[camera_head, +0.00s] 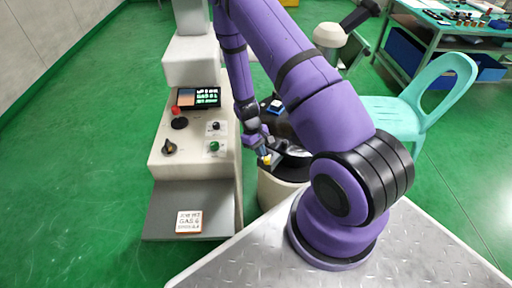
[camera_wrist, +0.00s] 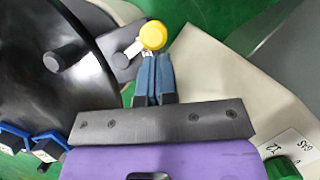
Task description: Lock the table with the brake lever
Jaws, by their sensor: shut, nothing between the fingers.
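In the head view the yellow knob (camera_head: 267,160) shows small below my gripper (camera_head: 261,148). In the wrist view the blue fingers of my gripper (camera_wrist: 160,57) are shut together, with nothing between them. Their tips are right by the near side of the knob; I cannot tell whether they touch it. The rod is partly hidden.
A beige machine (camera_head: 165,150) with a control panel, a red button (camera_head: 176,111) and knobs stands left of the lever. A dark handle (camera_wrist: 66,56) rises from the black disc. A turquoise chair (camera_head: 400,115) and a green workbench (camera_head: 450,30) stand to the right. Green floor is free at left.

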